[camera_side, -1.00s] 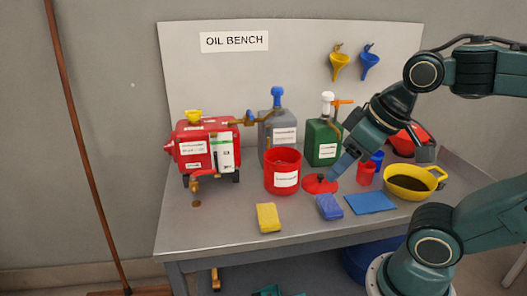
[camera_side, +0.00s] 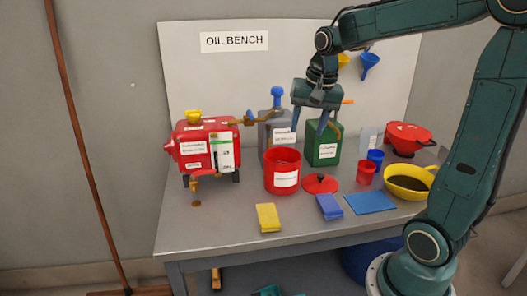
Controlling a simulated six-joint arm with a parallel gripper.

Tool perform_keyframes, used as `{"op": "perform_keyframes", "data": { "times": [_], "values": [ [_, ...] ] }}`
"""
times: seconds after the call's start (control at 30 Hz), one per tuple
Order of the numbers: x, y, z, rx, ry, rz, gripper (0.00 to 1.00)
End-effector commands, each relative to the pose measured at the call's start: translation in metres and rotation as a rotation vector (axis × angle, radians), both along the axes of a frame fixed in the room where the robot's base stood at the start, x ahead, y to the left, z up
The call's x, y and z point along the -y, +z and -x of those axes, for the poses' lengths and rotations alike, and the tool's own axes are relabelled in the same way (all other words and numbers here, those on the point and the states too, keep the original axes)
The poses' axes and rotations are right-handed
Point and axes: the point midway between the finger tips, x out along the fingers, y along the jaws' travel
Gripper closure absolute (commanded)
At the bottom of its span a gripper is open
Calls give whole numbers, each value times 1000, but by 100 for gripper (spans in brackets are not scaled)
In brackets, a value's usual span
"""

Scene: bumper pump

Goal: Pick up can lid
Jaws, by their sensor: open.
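The red can lid (camera_side: 320,184) lies flat on the bench, with a small dark knob on its top. The red open-topped can (camera_side: 283,172) with a white label stands just left of the lid. My gripper (camera_side: 309,127) is raised above the lid, pointing down, in front of the green jug. Its blue fingers are apart with nothing between them.
The green jug (camera_side: 324,145) and grey jug (camera_side: 275,130) stand behind the can. A yellow sponge (camera_side: 268,217), a blue sponge (camera_side: 329,207) and a blue cloth (camera_side: 370,203) lie in front. A red cup (camera_side: 366,173) and yellow pan (camera_side: 405,188) stand to the right. The bench's front left is clear.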

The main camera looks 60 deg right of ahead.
Motion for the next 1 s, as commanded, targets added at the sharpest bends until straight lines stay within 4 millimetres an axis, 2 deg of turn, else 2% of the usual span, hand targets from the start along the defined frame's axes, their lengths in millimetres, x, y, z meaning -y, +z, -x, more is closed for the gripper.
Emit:
{"op": "perform_keyframes", "data": {
  "times": [0.03,0.3,0.5,0.7,0.83,1.0],
  "values": [
    [13,-6,-6,-13,-56,-14,51],
    [78,-36,-30,-64,-356,-80,51],
    [129,-66,-38,-100,-579,-124,51],
    [178,-101,-37,-135,-790,-165,51],
    [200,-118,-34,-150,-892,-182,51],
    [215,-130,-31,-159,-958,-194,51]
  ]
}}
